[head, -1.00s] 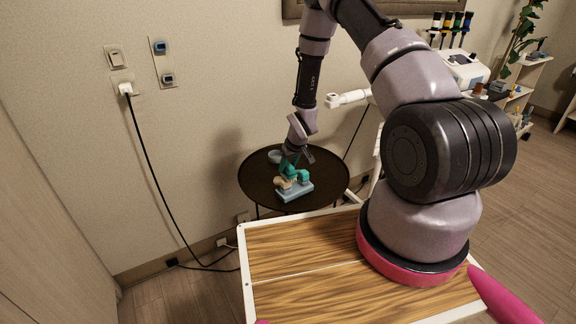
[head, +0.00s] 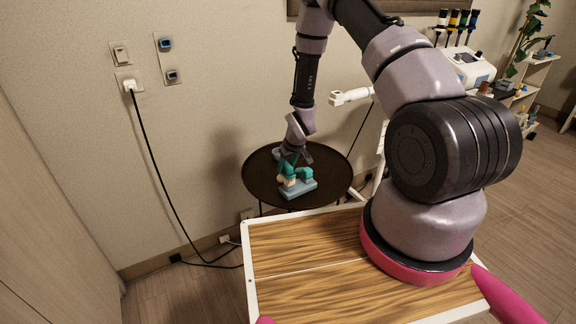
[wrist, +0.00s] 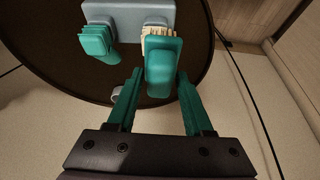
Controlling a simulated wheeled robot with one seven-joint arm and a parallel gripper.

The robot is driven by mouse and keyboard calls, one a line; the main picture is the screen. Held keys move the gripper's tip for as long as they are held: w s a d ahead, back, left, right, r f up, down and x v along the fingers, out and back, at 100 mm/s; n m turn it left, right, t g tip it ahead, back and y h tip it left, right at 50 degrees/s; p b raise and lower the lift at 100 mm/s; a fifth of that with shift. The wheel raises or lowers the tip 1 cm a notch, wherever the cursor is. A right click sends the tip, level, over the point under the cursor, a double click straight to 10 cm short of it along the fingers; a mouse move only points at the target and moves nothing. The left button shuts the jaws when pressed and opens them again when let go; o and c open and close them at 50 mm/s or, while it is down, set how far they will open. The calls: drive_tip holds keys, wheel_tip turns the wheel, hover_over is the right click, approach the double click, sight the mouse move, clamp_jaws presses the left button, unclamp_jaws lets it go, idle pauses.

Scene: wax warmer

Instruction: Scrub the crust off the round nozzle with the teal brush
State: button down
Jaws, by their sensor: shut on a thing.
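The teal brush (wrist: 163,68) is held between the teal fingers of my gripper (wrist: 158,103), seen in the wrist view. Its cream bristles (wrist: 160,32) face the grey-blue block (wrist: 128,15). In the head view my gripper (head: 294,157) is low over the block (head: 299,190), on the brush. A cream lump (head: 288,182) shows under the brush at the left end; I cannot tell whether it is the round nozzle, crust or bristles. A teal elbow-shaped nozzle (head: 305,173) stands at the block's other end; it also shows in the wrist view (wrist: 97,42), with a ridged end.
The block stands on a dark round table (head: 333,172). A small pale dish lies behind my gripper, mostly hidden. A white arm-like fixture (head: 350,96) reaches in at the right behind the table. A black cord (head: 160,180) hangs along the wall.

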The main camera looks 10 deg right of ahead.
drive_tip(key=shift+d, duration=0.1)
drive_tip(key=shift+w+d, duration=0.35)
drive_tip(key=shift+d, duration=0.55)
drive_tip(key=shift+a, duration=0.1)
drive_tip(key=shift+s+a, duration=0.2)
drive_tip(key=shift+a, duration=0.25)
drive_tip(key=shift+s+a, duration=0.2)
drive_tip(key=shift+a, duration=0.25)
drive_tip(key=shift+d, duration=0.1)
drive_tip(key=shift+w+d, duration=0.2)
drive_tip(key=shift+d, duration=0.25)
drive_tip(key=shift+w+d, duration=0.2)
drive_tip(key=shift+d, duration=0.25)
drive_tip(key=shift+s+a, duration=0.2)
drive_tip(key=shift+a, duration=0.3)
drive_tip(key=shift+s+a, duration=0.15)
drive_tip(key=shift+a, duration=0.35)
